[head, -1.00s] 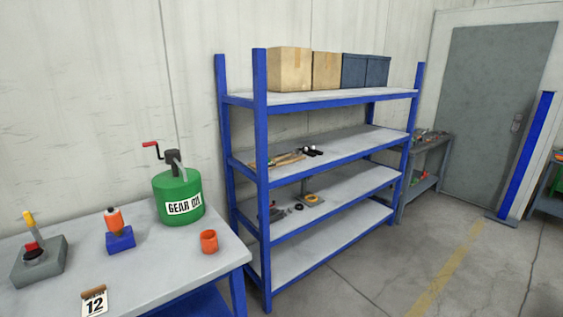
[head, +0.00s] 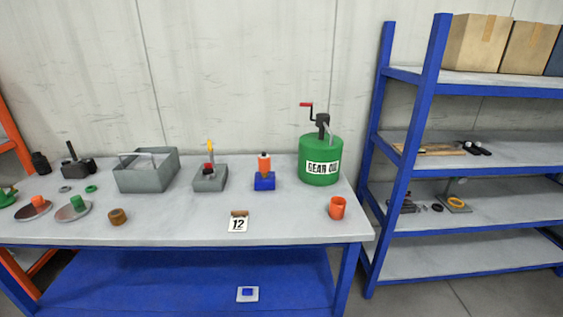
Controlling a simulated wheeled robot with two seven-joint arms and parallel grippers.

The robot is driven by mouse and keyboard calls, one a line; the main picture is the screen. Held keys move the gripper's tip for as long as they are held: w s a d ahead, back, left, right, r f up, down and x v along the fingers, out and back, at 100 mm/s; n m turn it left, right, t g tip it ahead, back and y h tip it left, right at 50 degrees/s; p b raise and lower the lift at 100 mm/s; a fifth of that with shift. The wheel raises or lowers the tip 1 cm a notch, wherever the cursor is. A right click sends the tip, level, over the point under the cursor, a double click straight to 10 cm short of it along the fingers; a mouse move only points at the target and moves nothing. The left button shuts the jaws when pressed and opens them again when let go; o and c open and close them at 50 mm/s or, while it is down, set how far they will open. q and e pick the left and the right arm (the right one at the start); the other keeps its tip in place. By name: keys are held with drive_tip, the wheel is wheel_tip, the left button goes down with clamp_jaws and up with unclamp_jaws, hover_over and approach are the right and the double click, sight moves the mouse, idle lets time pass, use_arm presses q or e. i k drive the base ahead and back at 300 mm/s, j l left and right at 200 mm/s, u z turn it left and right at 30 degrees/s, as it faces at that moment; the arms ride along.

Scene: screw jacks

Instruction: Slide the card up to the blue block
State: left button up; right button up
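A white card (head: 238,225) marked "12" is on the grey table near its front edge, with a small brown piece at its top edge. The blue block (head: 264,182) sits farther back on the table, slightly right of the card, with an orange bottle-like part on top of it. A clear strip of tabletop separates card and block. Neither of my grippers shows in the head view.
Left of the block stands a grey base with a red knob and yellow handle (head: 210,179). A green gear oil can (head: 320,161) and an orange cup (head: 337,208) are to the right. A grey tray (head: 147,174) is farther left. A blue shelf rack (head: 407,150) stands at right.

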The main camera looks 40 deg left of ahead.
sight(238, 218)
drive_tip(key=u, duration=1.5)
drive_tip(key=i+l+z, duration=0.2)
drive_tip(key=z, duration=0.25)
drive_tip(key=i+l+z, duration=0.1)
drive_tip(key=i+z, duration=0.2)
drive_tip(key=z, duration=0.15)
